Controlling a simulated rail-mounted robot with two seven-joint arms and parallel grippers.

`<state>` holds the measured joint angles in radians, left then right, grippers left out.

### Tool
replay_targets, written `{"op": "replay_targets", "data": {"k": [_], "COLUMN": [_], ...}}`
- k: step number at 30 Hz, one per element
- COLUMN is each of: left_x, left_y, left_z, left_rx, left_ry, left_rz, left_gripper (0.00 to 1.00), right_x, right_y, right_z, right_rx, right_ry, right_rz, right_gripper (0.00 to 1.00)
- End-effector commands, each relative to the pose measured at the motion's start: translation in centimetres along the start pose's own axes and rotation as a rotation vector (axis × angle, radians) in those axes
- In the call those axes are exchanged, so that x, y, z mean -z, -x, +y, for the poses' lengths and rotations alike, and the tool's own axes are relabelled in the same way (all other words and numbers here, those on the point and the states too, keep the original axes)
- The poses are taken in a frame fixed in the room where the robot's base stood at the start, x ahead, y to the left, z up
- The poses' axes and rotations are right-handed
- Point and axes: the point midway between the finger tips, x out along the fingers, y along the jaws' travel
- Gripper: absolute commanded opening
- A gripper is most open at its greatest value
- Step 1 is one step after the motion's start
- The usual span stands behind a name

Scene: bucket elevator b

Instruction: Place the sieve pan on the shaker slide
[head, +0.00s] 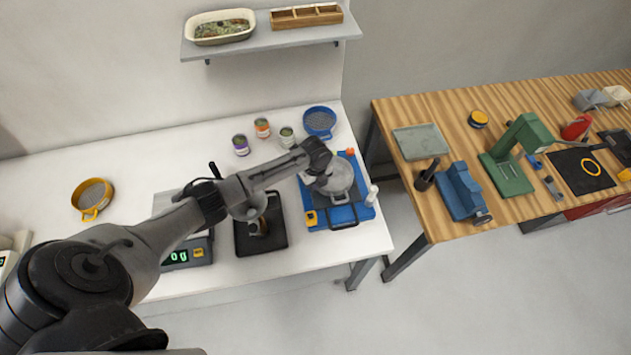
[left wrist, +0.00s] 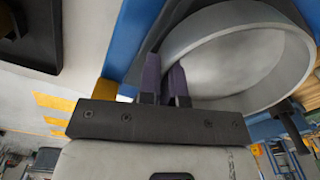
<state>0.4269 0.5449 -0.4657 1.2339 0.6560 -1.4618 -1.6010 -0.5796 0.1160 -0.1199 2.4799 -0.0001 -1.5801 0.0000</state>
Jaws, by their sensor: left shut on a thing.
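The grey, round, shallow sieve pan (head: 346,176) is over the blue shaker (head: 366,213) at the right end of the white bench. It also shows large in the left wrist view (left wrist: 275,62). My left gripper (head: 325,183) is at the pan's left side. In the left wrist view its two purple fingers (left wrist: 165,78) are shut on the pan's rim. A dark shaker slide (head: 344,222) shows partly below the pan; the pan hides the rest. I cannot tell whether the pan touches it. My right gripper is not in view.
A black tray (head: 278,236) and a scale (head: 190,252) stand left of the shaker. A blue sieve (head: 319,121) and several cans are behind. A yellow sieve (head: 92,196) sits far left. The bench's left middle is clear.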

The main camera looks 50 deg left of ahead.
Motion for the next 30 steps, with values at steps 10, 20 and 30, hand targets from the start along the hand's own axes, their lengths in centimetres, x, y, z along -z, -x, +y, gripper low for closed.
{"op": "replay_targets", "data": {"k": [10, 20, 30], "left_x": [0.0, 0.01, -0.02], "left_y": [-0.27, -0.31, 0.35], "left_z": [-0.01, 0.0, -0.03], "left_rx": [0.0, 0.0, 0.001], "left_ry": [0.0, 0.0, 0.0], "left_rz": [0.0, 0.0, 0.0], "left_gripper": [0.0, 0.32, 0.32], "right_x": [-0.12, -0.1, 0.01], "right_y": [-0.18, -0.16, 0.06], "right_z": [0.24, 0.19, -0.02], "right_rx": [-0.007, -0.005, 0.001], "right_ry": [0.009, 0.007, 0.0], "right_rz": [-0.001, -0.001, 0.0], "right_gripper": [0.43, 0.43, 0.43]}}
